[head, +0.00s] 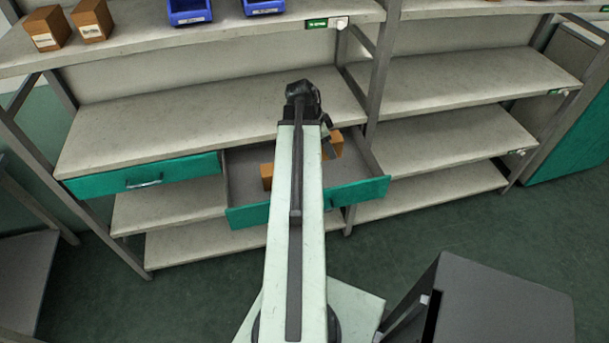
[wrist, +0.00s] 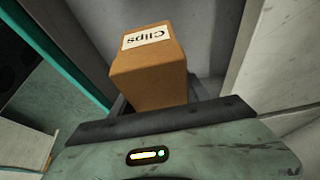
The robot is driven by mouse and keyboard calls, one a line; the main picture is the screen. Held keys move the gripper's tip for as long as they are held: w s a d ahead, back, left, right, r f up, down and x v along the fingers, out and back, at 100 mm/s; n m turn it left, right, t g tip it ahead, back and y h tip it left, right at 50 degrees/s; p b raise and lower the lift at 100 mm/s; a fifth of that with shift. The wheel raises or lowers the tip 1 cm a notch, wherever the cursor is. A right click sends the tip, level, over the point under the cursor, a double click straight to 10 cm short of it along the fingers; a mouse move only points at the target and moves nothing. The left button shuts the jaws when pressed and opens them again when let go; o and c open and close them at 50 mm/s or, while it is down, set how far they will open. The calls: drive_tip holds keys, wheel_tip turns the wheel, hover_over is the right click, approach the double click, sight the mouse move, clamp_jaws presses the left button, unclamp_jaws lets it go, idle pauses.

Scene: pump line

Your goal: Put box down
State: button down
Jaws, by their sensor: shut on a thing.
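A brown box labelled "Clips" (wrist: 150,65) is between the jaws of my gripper in the wrist view. The label appears upside down there. In the head view my gripper (head: 328,142) points down over the open drawer (head: 360,190), shut on a brown box (head: 336,146) at the right of my arm. I cannot tell whether this box touches the drawer floor. A second brown box (head: 267,174) shows in the drawer at the left of my arm, which hides part of it and the drawer's middle.
A closed green drawer (head: 140,178) is to the left. Two brown boxes (head: 92,18) and blue bins (head: 190,10) stand on the upper shelf. The middle shelf (head: 200,110) is bare. A dark grey box-shaped thing (head: 500,305) is at bottom right.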

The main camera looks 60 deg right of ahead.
wheel_tip(320, 180, down, 10)
drive_tip(key=b, duration=0.9)
drive_tip(key=shift+b, duration=0.35)
drive_tip(key=shift+r, duration=0.2)
drive_tip(key=shift+f, duration=0.2)
drive_tip(key=c, duration=0.5)
unclamp_jaws()
drive_tip(key=shift+r+p, duration=0.5)
drive_tip(key=shift+p, duration=0.05)
drive_tip(key=p+v, duration=1)
drive_tip(key=v, duration=0.1)
drive_tip(key=shift+w+a+r+p, duration=0.2)
drive_tip(key=shift+r+p, duration=0.1)
drive_tip(key=shift+p, duration=0.1)
drive_tip(key=shift+f, duration=0.1)
